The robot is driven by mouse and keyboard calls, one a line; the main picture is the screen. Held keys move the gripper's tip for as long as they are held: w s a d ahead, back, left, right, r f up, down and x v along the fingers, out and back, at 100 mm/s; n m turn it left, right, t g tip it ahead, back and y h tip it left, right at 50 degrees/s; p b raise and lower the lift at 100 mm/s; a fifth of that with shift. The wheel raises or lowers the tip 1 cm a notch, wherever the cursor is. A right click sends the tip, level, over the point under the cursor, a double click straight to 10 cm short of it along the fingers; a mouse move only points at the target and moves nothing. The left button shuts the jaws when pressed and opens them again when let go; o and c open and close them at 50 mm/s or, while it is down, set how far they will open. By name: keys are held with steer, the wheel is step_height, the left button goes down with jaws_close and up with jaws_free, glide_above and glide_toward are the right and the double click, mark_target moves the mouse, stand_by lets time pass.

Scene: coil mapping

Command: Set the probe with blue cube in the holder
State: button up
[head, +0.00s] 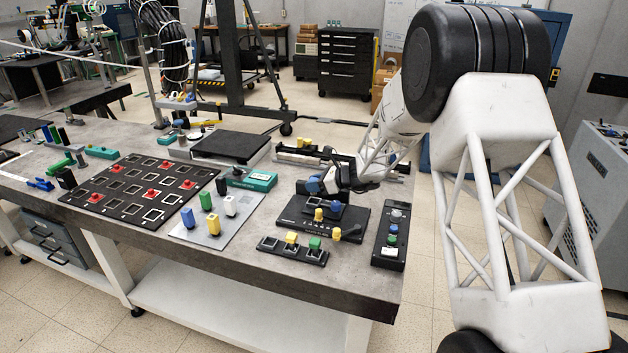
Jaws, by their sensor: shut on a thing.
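My gripper (332,182) is at the far end of my arm, just above the back edge of a black board (352,222) on the table. A black holder strip (268,244) lies in front of the board. A yellow cube (291,237) and a green cube (315,243) sit on it, and its left end looks empty.
On the board are another blue piece (336,206) and yellow pieces (318,214). A black button box (390,236) stands to the right. A grey plate (215,235) with several coloured blocks and a black slotted panel (150,190) lie to the left.

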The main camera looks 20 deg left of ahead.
steer(key=shift+f, duration=1.55)
steer(key=shift+s+d+f, duration=0.15)
steer(key=shift+f, duration=0.85)
stand_by(1.4)
steer(key=o, duration=1)
steer(key=shift+s+f, duration=0.1)
steer(key=shift+f, duration=0.05)
steer(key=shift+o, duration=0.5)
steer(key=o, duration=0.4)
steer(key=shift+w+r, duration=0.2)
steer(key=shift+r, duration=3.9)
